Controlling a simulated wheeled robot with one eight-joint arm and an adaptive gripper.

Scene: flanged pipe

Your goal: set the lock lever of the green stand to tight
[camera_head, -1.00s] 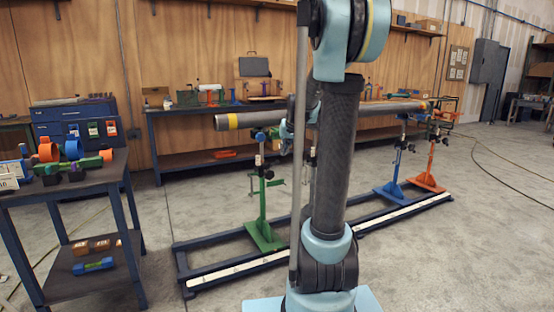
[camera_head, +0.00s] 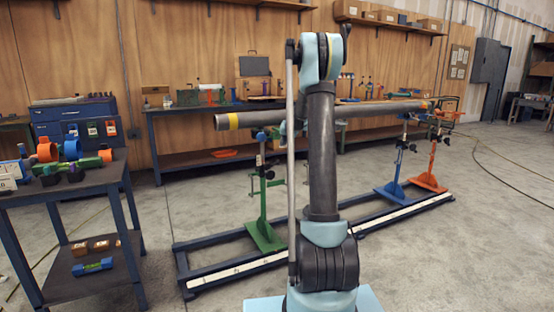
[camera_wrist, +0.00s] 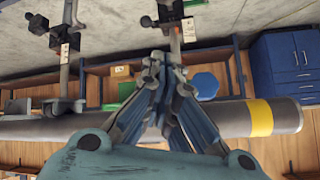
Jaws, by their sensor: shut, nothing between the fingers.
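The green stand (camera_head: 263,205) stands under the yellow-banded left end of the grey pipe (camera_head: 228,121) in the head view. A dark clamp with a small green arm (camera_head: 270,176) sits partway up its post; I cannot tell the lock lever's setting. In the wrist view the picture is upside down, and the pipe (camera_wrist: 235,118) crosses it. A post with a clamp (camera_wrist: 172,18), apparently the green stand's, rises behind my gripper (camera_wrist: 162,62). My gripper is shut and empty, its tips overlapping the post in the picture; contact is unclear. My arm hides it in the head view.
A blue stand (camera_head: 394,175) and an orange stand (camera_head: 432,165) hold the pipe's far end. All stand on a dark floor frame (camera_head: 225,272). Another post (camera_wrist: 60,45) shows left in the wrist view. A cart (camera_head: 75,190) with parts is at left.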

